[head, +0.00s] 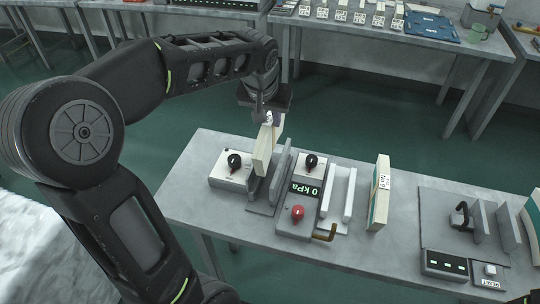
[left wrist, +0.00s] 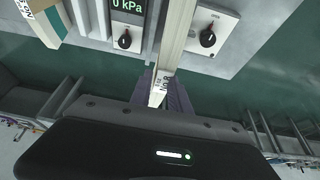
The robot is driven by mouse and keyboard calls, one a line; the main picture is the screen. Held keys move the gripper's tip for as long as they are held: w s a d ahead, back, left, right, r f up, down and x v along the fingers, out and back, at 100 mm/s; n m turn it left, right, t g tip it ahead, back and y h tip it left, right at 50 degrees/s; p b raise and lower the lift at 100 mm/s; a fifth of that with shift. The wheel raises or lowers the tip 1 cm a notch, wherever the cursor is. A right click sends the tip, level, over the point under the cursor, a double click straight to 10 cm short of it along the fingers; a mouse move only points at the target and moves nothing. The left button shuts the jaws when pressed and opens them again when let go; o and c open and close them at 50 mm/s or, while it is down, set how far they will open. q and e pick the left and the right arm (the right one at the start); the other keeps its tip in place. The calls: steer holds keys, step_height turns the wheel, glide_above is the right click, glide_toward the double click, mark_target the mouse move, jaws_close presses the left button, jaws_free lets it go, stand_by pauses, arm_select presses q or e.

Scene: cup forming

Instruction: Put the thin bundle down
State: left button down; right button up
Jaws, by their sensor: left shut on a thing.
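The thin bundle (head: 263,150) is a narrow cream slab, held upright over the left part of the grey bench. My left gripper (head: 267,112) is above it and shut on its upper end. In the left wrist view the bundle (left wrist: 176,45) runs away from the gripper (left wrist: 162,95), with a small printed label at the near end. The bundle's lower end is between a white knob box (head: 235,169) and an upright grey plate (head: 282,172). I cannot tell whether it touches the bench. My right gripper is not in view.
Right of the plate stands a gauge unit (head: 302,195) reading 0 kPa, with a red button and brass lever. Beyond are white upright plates (head: 349,195), a thicker labelled bundle (head: 379,195) and a grey fixture (head: 480,225). Bare bench (head: 200,215) shows at front left.

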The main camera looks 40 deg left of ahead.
mark_target(270, 153)
arm_select(q)
step_height(270, 153, down, 8)
steer(key=shift+f, duration=0.2)
steer(key=shift+f+p, duration=0.35)
steer(key=shift+f, duration=1.8)
steer(key=shift+f+b, duration=0.2)
steer(key=shift+b, duration=0.1)
steer(key=c, duration=1.2)
jaws_free()
steer(key=shift+c, duration=0.2)
steer(key=shift+r, duration=0.15)
